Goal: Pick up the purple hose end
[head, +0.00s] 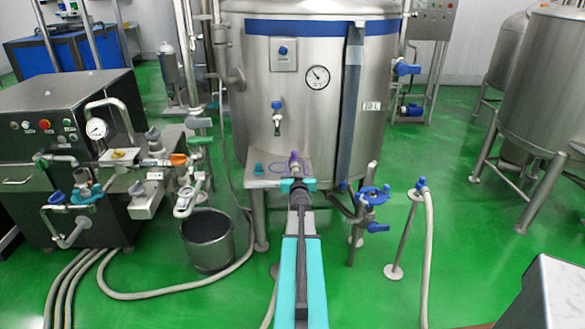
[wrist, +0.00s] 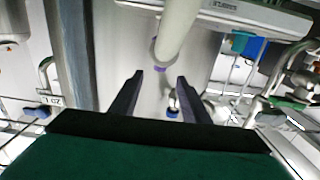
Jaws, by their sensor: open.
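The purple hose end (head: 294,160) stands upright at the front of a small steel shelf on the tank, just beyond my gripper (head: 297,184) in the head view. My gripper partly hides what lies below it. In the wrist view, which is upside down, a pale hose (wrist: 178,28) comes in from the top and ends at a thin purple band (wrist: 160,69). My open gripper (wrist: 160,76) has its two dark fingers on either side of that band's line. Nothing shows clamped between them. I cannot tell the remaining distance.
A teal hose end (head: 258,169) stands left of the purple one on the shelf, near a drawn purple ring (head: 280,167). The steel tank (head: 330,110) is close behind. A bucket (head: 208,240) and a blue-handled valve stand (head: 372,196) flank the shelf.

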